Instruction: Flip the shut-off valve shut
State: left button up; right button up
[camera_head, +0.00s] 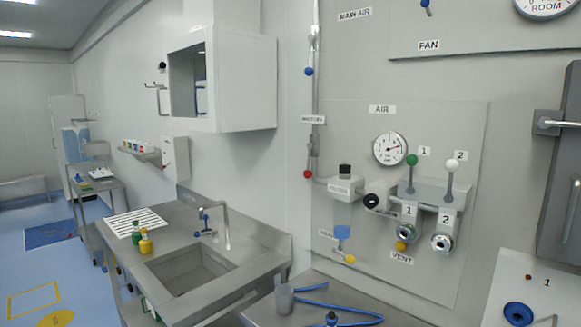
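No label that I can read says shut-off, so I cannot tell which valve the task means. The AIR panel (465,120) on the wall carries two upright levers, one with a green ball (411,160) marked 1 and one with a white ball (452,165) marked 2. A vertical pipe (315,50) left of the panel has a blue knob (309,71) and, lower, a red knob (307,174). A round gauge (390,149) sits above the lever block. Neither of my grippers shows in this view.
Below the panel a metal bench (258,314) holds a grey cup (284,296) and a blue hose (345,308). A sink (190,270) stands left, under a wall cabinet (249,80). A grey unit with handles (560,190) stands at the right edge. Floor shows clear at far left.

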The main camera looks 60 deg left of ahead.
aim_at(307, 173)
jog(key=u, duration=1.85)
